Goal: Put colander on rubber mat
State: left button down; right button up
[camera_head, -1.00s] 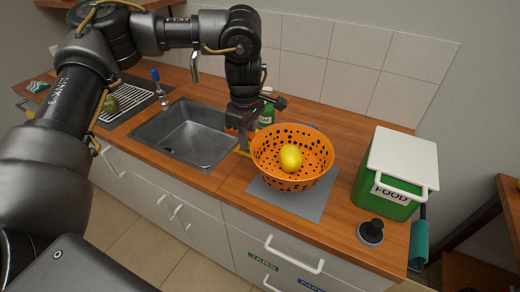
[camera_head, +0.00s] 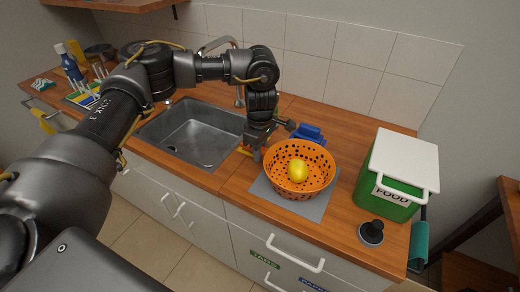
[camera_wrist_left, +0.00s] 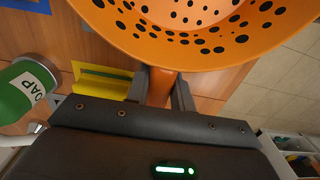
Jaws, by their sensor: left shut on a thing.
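The orange colander (camera_head: 322,183) with dark holes is upright over the grey rubber mat (camera_head: 262,190) on the counter, with a yellow lemon (camera_head: 298,171) inside. I cannot tell whether its base touches the mat. My left gripper (camera_head: 260,153) is at the colander's left side, shut on its handle. In the left wrist view the handle (camera_wrist_left: 160,86) sits between the two fingers (camera_wrist_left: 162,92), and the colander's wall (camera_wrist_left: 200,45) fills the top. My right gripper is not in view.
A green food bin (camera_head: 390,195) with a white lid stands right of the mat, with a dark round knobbed object (camera_head: 371,233) in front. The sink (camera_head: 195,130) is to the left. A blue object (camera_head: 308,133) lies behind the colander. A green soap bottle (camera_wrist_left: 25,90) and yellow item (camera_wrist_left: 100,80) are near my gripper.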

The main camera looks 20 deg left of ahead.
pick_arm(q)
jog(key=c, duration=1.2)
grip_release()
jog(key=shift+f, duration=0.15)
notch_tip(320, 180, up, 12)
jog(key=shift+r+b, duration=0.2)
jog(key=shift+b, duration=0.15)
